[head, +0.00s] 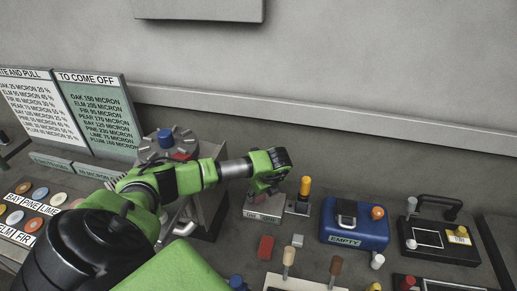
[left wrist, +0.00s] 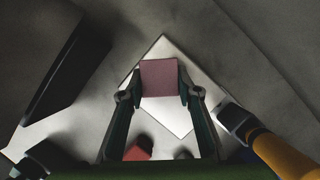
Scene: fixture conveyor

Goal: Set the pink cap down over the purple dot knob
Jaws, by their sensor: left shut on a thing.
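My left gripper (head: 269,185) reaches in over a small grey fixture (head: 261,209) on the bench. In the left wrist view its two fingers (left wrist: 160,92) are closed on the sides of a square, dull pink block, which I take as the pink cap (left wrist: 159,77). A pale square plate (left wrist: 180,122) lies beneath the cap, turned diagonally. The gap between cap and plate is hard to judge. The purple dot knob does not show; the cap or gripper may hide it. In the head view the gripper hides the cap. My right gripper is not in view.
An orange-topped post (head: 305,187) stands close right of the gripper and shows in the left wrist view (left wrist: 280,150). A blue box (head: 355,236) marked EMPTY stands further right. A red block (head: 265,247) and grey block (head: 298,240) lie in front. A dark bulky fixture (head: 208,212) stands left.

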